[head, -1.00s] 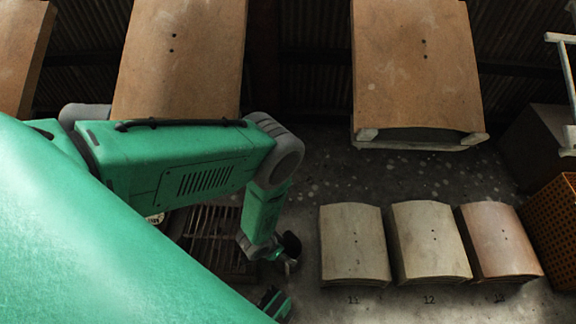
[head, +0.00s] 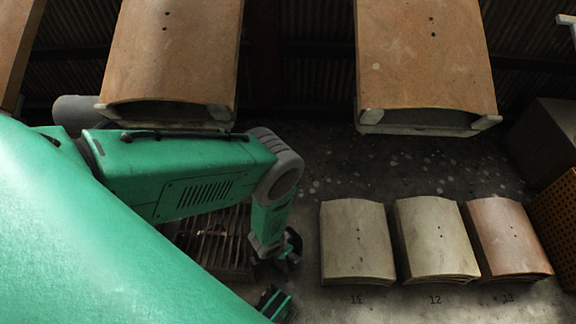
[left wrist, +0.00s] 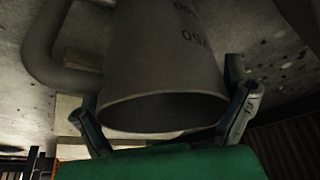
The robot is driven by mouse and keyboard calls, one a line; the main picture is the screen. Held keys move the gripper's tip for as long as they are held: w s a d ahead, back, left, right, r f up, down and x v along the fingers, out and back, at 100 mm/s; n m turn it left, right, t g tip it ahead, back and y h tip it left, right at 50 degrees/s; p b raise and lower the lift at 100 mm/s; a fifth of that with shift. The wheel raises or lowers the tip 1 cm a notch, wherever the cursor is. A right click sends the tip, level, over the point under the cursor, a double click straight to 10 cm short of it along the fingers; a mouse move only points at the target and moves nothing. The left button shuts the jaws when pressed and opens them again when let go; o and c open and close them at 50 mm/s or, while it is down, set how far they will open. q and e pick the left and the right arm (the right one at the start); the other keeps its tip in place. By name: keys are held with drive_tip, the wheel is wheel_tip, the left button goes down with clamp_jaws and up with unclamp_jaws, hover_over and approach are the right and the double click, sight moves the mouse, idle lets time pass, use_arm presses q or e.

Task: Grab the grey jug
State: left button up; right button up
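The grey jug (left wrist: 165,65) fills the middle of the left wrist view. Its wide round mouth faces the camera, dark printed characters show on its side, and its curved handle (left wrist: 42,45) is at the left. My left gripper (left wrist: 162,102) has its fingers spread, one on each side of the jug near the rim. I cannot tell whether either finger touches it. In the head view my left arm comes in from the left and bends down; part of its gripper (head: 275,303) shows at the bottom, partly hidden by my green body. I cannot make out the jug there. My right gripper is not in view.
Three curved panel stacks (head: 357,240) stand on the floor at the right, with numbers before them. Large brown panels (head: 425,55) hang at the back. A slatted grate (head: 215,240) lies behind my arm. An orange perforated crate (head: 556,225) is at the right edge.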

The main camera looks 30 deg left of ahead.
use_arm(q)
drive_tip(key=c, duration=0.5)
